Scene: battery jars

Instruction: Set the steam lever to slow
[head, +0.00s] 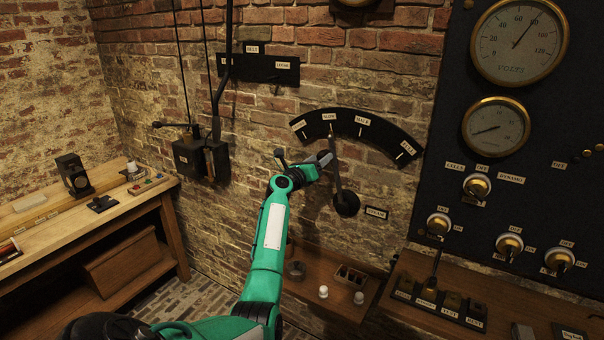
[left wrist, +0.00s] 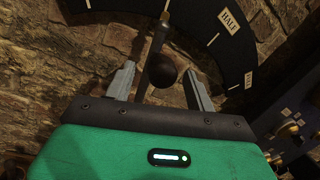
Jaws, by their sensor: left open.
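The steam lever (head: 337,178) is a dark arm on a round pivot (head: 346,204) on the brick wall. It points up, leaning slightly left, with its top at the SLOW mark of the black curved scale (head: 345,122). The scale's first label is partly unclear; SLOW, HALF and FULL follow to the right. My left gripper (head: 325,160) is at the lever's middle. My right gripper is not in view.
A STEAM plate (head: 376,213) is right of the pivot. A black gauge panel (head: 500,180) with switches fills the right side. A wooden shelf (head: 325,290) with small jars is below.

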